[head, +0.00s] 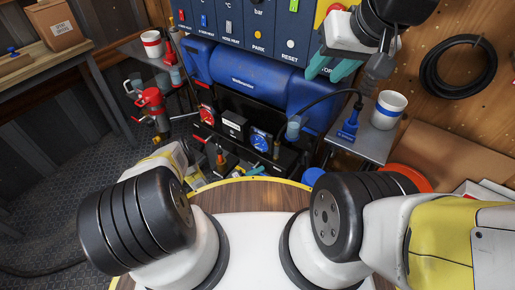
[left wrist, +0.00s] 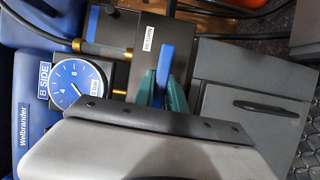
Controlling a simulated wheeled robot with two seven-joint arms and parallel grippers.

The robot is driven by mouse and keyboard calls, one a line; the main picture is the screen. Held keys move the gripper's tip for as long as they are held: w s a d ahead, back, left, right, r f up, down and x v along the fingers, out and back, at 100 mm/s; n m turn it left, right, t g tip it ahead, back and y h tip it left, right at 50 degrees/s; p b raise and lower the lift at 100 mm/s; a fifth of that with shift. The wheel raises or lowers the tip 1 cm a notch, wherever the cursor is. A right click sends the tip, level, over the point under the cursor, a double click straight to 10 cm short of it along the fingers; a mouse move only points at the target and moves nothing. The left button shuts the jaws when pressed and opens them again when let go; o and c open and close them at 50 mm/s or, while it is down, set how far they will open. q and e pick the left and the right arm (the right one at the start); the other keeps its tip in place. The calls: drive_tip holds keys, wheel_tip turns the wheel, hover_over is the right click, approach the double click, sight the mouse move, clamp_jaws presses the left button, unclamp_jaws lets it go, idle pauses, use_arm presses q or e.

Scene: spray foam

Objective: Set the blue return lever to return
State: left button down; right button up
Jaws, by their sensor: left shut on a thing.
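The blue return lever (left wrist: 165,66) shows in the left wrist view in front of a dark block with a white RETURN label (left wrist: 150,39). My left gripper (left wrist: 162,92) has its teal fingers on both sides of the lever and is shut on it. The lever's lower end is hidden by the fingers and the gripper body. In the head view, the left gripper is low in front of the machine and mostly hidden. My right gripper (head: 332,68) is open and empty, in front of the panel's lower right corner.
A blue B-side gauge (left wrist: 76,88) is left of the lever, and a grey box (left wrist: 255,100) is to its right. A red gauge (head: 207,115) is on the machine's left.

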use_arm(q)
drive_tip(key=shift+n, duration=0.3)
drive_tip(key=c, duration=1.4)
unclamp_jaws()
drive_tip(key=shift+o, duration=0.2)
drive_tip(key=shift+a, duration=0.1)
drive_tip(key=v, duration=0.7)
drive_tip(key=shift+s+a, duration=0.2)
drive_tip(key=shift+a, duration=0.05)
